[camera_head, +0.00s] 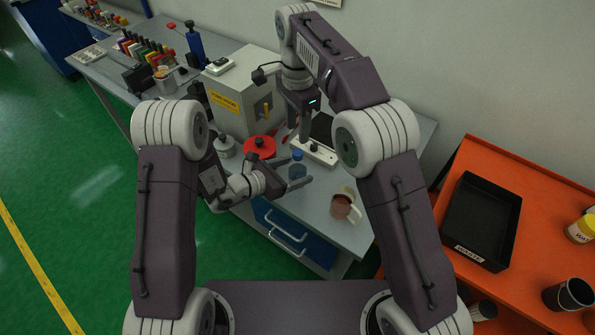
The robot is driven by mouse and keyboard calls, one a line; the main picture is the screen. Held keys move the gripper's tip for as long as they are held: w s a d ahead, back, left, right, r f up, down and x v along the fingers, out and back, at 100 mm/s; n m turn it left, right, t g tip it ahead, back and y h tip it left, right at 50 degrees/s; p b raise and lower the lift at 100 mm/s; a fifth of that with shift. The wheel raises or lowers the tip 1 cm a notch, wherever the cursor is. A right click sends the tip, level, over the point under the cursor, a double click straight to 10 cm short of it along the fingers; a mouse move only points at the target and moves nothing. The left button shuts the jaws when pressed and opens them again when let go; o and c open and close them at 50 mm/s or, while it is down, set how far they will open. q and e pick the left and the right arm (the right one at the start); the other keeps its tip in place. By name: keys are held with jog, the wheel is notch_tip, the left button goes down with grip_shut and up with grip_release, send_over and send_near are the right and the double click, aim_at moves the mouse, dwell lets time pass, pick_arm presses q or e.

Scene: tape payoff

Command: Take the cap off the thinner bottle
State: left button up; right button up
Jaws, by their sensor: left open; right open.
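A small bottle with a blue cap (297,155) and a bluish body (297,171) stands upright on the grey bench; it looks like the thinner bottle, but I can read no label. The cap is on it. My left gripper (295,173) is open, low over the bench, with its fingers on either side of the bottle's body in the picture; I cannot tell whether they touch it. My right gripper (304,138) is open and points down, just behind and above the cap. Nothing shows in it.
A red round object (260,146) and a grey lidded pot (224,147) stand left of the bottle. A white power strip (316,152) lies behind it. A beige cabinet (236,104) stands behind. A black tray (481,221) sits on the orange cart.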

aim_at(298, 152)
pick_arm(q)
jog(key=shift+w+d+f, duration=0.2)
jog(key=shift+w+d, duration=0.1)
jog(key=shift+d, duration=0.25)
pick_arm(e)
jog(key=shift+s+r, duration=0.1)
jog(key=shift+s, duration=0.05)
pick_arm(q)
jog(key=shift+c, duration=0.5)
grip_shut()
pick_arm(e)
jog(key=m, duration=1)
jog(key=shift+m, duration=0.4)
jog(key=m, duration=0.2)
jog(key=shift+m, duration=0.4)
notch_tip(298, 152, down, 8)
jog(key=shift+f, duration=0.1)
